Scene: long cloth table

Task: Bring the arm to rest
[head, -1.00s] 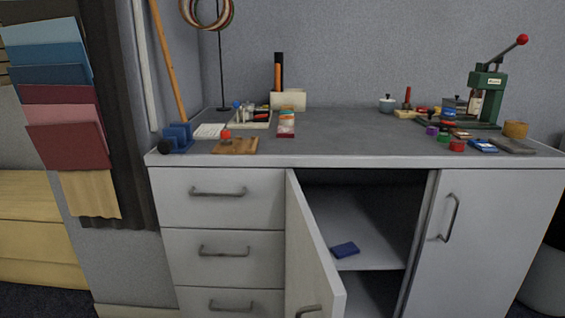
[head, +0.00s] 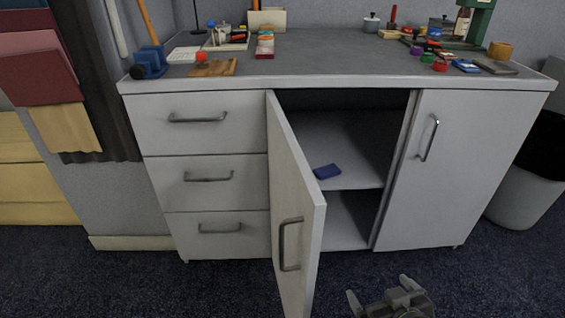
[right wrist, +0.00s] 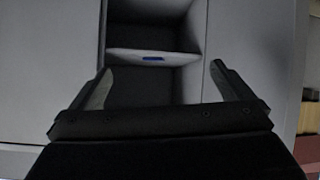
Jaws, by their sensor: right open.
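My right gripper (head: 382,296) is at the bottom of the head view, in front of the cabinet and low over the dark carpet. Its two fingers are apart with nothing between them. In the right wrist view the open right gripper (right wrist: 163,88) faces the open cabinet compartment. A small blue object (head: 326,171) lies on the cabinet's inner shelf (head: 355,178), well beyond the gripper. It also shows in the right wrist view (right wrist: 152,58). My left gripper is not in view.
The cabinet door (head: 298,215) stands open toward me, left of my right gripper. The right door (head: 425,175) and the drawers (head: 205,170) are shut. The worktop (head: 330,65) holds several tools and small containers. A grey bin (head: 518,195) stands at the right.

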